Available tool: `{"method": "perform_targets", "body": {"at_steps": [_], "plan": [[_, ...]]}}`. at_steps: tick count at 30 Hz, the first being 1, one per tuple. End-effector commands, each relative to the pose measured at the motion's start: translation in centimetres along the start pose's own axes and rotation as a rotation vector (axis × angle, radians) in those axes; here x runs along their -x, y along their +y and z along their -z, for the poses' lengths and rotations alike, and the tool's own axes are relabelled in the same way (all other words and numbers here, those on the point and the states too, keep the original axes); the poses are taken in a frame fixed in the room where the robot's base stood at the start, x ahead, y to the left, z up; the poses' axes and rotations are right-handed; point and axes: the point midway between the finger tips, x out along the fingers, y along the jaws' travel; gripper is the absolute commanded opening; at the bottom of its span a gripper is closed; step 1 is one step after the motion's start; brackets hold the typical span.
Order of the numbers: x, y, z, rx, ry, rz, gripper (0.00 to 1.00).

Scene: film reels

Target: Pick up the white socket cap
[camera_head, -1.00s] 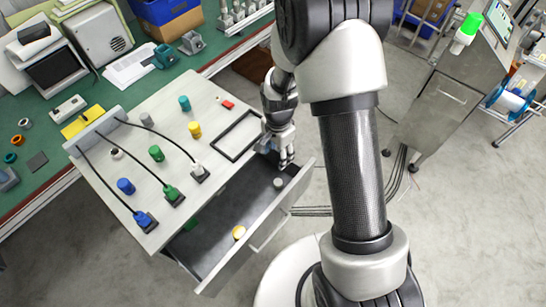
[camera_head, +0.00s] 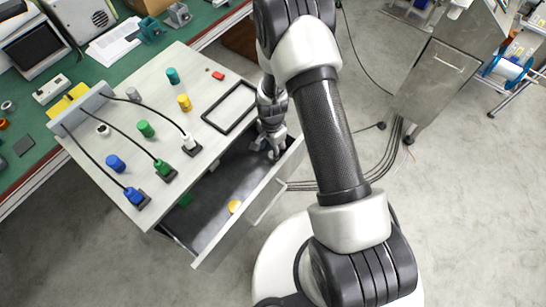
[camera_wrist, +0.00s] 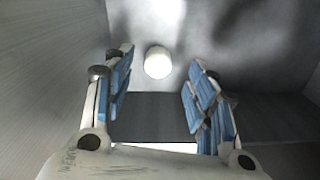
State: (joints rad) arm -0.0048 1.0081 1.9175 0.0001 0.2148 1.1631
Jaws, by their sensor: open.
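The white socket cap (camera_wrist: 158,62) is a small round white piece on the grey drawer floor. In the wrist view it lies ahead of my fingers, in line with the gap between them. My gripper (camera_wrist: 158,84) is open, with its blue-padded fingers on either side of that gap and nothing between them. In the head view my gripper (camera_head: 275,150) reaches down into the right end of the open drawer (camera_head: 240,235). The cap cannot be made out there, where my gripper covers that part.
A yellow round piece (camera_head: 234,206) and a green piece (camera_head: 185,200) lie farther left in the drawer. The drawer walls stand close around my gripper. The worktop above holds blue (camera_head: 115,163), green (camera_head: 145,129) and yellow (camera_head: 184,102) caps, cables and a black frame (camera_head: 230,108).

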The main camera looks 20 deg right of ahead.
Motion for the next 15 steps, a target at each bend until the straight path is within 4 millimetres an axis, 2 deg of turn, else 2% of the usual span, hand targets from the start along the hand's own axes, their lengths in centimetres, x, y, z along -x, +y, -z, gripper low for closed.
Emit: {"method": "perform_targets", "body": {"at_steps": [9,15], "plan": [[-4.5,0.3,0.3,0.0,0.0,-0.002,0.52],[-4.8,0.2,0.3,0.0,0.0,-0.001,0.52]]}}
